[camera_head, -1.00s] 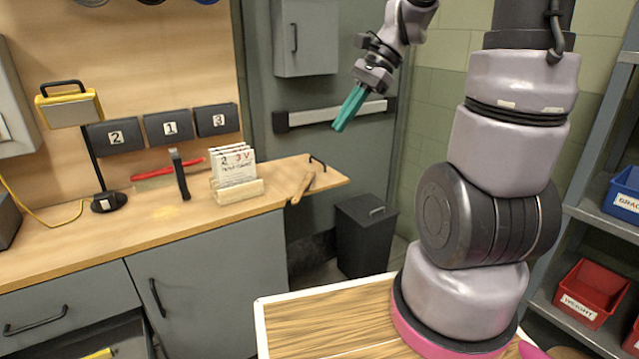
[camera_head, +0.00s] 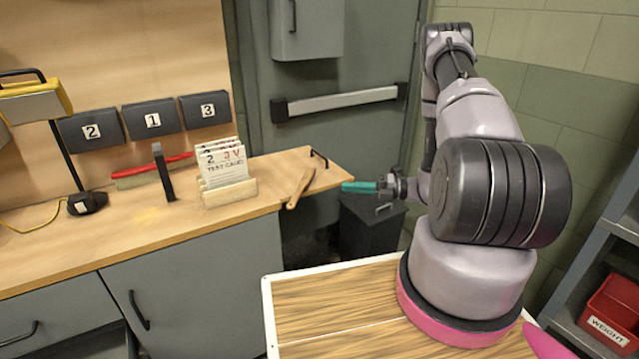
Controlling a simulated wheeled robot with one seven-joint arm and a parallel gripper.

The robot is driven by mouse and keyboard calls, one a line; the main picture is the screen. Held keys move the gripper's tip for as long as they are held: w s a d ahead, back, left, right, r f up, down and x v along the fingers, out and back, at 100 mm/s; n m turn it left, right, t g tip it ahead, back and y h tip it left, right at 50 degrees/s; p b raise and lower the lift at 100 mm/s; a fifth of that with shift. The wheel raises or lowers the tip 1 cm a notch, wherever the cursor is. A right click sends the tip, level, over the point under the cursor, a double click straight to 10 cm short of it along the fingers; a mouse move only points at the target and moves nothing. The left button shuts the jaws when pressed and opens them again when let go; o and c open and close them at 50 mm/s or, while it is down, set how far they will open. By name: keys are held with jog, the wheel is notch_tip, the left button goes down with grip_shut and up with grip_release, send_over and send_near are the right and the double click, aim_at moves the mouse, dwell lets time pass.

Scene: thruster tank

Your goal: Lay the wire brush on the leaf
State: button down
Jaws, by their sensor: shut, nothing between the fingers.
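My gripper (camera_head: 346,187), with teal fingers, is shut and empty. It points left, its tips overlapping the right end of the bench in the picture; its height above the surface is unclear. A wooden-handled tool (camera_head: 300,188) lies at the bench's front edge, left of my gripper and apart from it. A red brush (camera_head: 180,161) with pale bristles lies farther left at the back, partly behind a black upright piece. I cannot tell for certain which is the wire brush.
A card holder (camera_head: 230,192) with white cards stands left of the wooden tool. The black upright piece (camera_head: 163,172) and a lamp base (camera_head: 87,203) are farther left. A dark bin (camera_head: 372,228) stands below my gripper. A door with a push bar (camera_head: 340,101) is behind.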

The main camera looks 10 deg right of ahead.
aim_at(309, 182)
notch_tip(309, 182, down, 4)
jog(key=d+f+m+t, duration=0.1)
jog(key=d+m+t, duration=0.1)
jog(key=m, duration=0.1)
jog(key=shift+h, duration=0.3)
jog(key=x, duration=0.4)
jog(key=w+x, duration=0.1)
jog(key=x, duration=0.3)
jog(key=w+d+x, duration=0.1)
jog(key=x, duration=0.3)
jog(key=shift+w+a+r, duration=0.1)
jog(key=shift+w+r, duration=0.15)
jog(key=shift+r, duration=0.05)
jog(key=shift+w+a, duration=0.25)
jog(key=shift+w, duration=0.4)
jog(key=shift+w+a, duration=0.3)
jog(key=shift+w, duration=0.65)
jog(key=shift+w+a, duration=0.3)
jog(key=shift+w, duration=0.6)
jog(key=shift+s, duration=0.1)
